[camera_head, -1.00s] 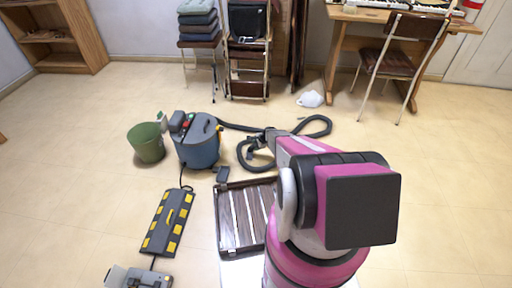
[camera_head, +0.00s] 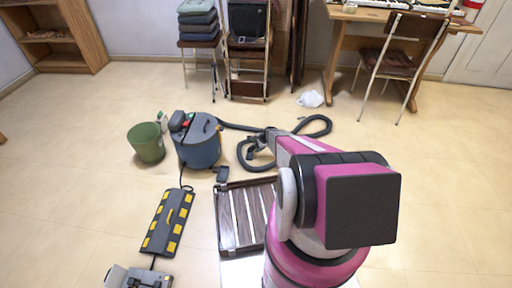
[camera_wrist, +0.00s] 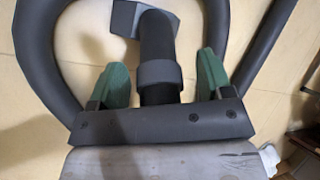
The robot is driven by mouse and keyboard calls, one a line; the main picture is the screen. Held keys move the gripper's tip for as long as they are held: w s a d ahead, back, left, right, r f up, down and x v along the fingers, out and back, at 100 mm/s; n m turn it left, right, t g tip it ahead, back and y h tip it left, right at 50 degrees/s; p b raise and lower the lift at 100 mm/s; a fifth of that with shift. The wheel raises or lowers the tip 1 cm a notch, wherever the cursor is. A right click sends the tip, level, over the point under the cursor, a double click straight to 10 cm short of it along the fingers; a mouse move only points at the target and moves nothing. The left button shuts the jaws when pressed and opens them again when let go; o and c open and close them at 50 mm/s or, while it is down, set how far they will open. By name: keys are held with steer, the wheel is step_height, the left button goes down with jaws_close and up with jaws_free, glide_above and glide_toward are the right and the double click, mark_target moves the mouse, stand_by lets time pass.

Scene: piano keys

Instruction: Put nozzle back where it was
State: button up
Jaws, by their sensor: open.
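The nozzle (camera_wrist: 155,45) is a black tube with a grey collar and a flat, angled dark end. In the wrist view it lies on the floor between the two green fingers of my gripper (camera_wrist: 162,82). The fingers are open, with a gap visible on each side of the tube. In the head view my gripper (camera_head: 262,143) is low over the hose (camera_head: 318,123), right of the blue-grey vacuum cleaner (camera_head: 200,146). The nozzle is too small to make out clearly there. The grey hose also curves around both sides in the wrist view (camera_wrist: 38,70).
A green bucket (camera_head: 147,146) stands left of the vacuum cleaner. A dark slatted rack (camera_head: 228,225) and a black-and-yellow ramp (camera_head: 168,222) lie nearer. A white object (camera_head: 310,99) lies beyond the hose. A chair (camera_head: 400,60) stands by the desk; the floor at right is clear.

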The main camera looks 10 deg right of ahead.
steer(key=v, duration=1.1)
steer(key=s+a+r+n+g+h, duration=0.1)
steer(key=s+r+n, duration=0.4)
steer(key=s+r, duration=0.5)
steer(key=s+a+r+n+g+h, duration=0.1)
steer(key=s+a+r+n, duration=0.3)
steer(key=s+r, duration=0.7)
steer(key=s+a+r+n+g+h, duration=0.1)
steer(key=s+a+r+n+h, duration=0.2)
steer(key=s+r+n, duration=0.3)
steer(key=s+r, duration=0.5)
steer(key=r, duration=0.4)
steer(key=shift+s+a+r+n+g, duration=0.15)
steer(key=shift+a+r+n+g, duration=0.15)
steer(key=shift+r+g, duration=0.1)
